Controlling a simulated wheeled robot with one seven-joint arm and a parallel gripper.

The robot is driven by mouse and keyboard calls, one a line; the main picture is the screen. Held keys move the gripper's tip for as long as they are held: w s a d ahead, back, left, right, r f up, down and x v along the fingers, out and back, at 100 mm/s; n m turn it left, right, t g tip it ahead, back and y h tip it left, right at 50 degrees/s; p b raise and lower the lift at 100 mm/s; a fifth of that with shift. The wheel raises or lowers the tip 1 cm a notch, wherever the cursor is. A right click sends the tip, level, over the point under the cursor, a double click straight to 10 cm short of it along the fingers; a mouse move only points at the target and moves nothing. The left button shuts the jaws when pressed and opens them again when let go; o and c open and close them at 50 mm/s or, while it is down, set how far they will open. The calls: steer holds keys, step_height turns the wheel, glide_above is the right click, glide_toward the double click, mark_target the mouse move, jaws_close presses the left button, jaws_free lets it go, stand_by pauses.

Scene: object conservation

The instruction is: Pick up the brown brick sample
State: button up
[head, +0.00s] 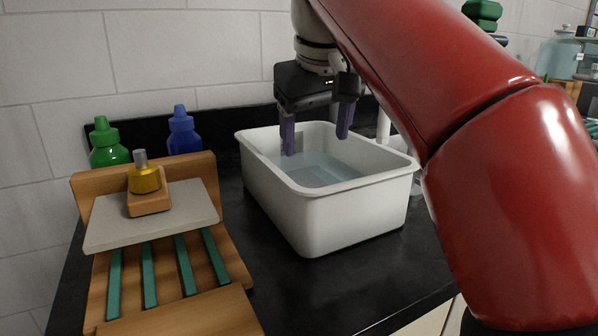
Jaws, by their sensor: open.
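A small brown block, seemingly the brown brick sample (149,204), lies on a light grey plate (105,226) at the left. A brass weight with a grey knob (144,178) stands on top of the block and hides part of it. My gripper (316,145) is open, with its two purple fingers pointing down over the white basin, to the right of the block and well apart from it. Nothing shows between the fingers.
The white basin (345,215) holds clear water. A wooden rack (232,272) with teal bars is under the grey plate. Green (108,150) and blue (184,135) bottles stand behind it. The black counter (360,278) is clear in front of the basin.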

mark_target(307, 179)
steer(key=shift+w+d+f+g+y+p, duration=0.2)
steer(key=shift+g+y+p, duration=0.2)
steer(key=shift+g+y, duration=0.15)
steer(key=shift+f, duration=0.35)
steer(key=x, duration=0.2)
steer(key=b+x, duration=0.1)
steer(key=x, duration=0.2)
steer(key=b+x, duration=0.1)
steer(key=x, duration=0.1)
steer(key=shift+w+a+f, duration=0.2)
steer(key=shift+w+a, duration=0.05)
steer(key=shift+a, duration=0.05)
steer(key=shift+c, duration=0.4)
steer(key=c, duration=1)
steer(key=shift+c, duration=0.5)
steer(key=shift+r, duration=0.15)
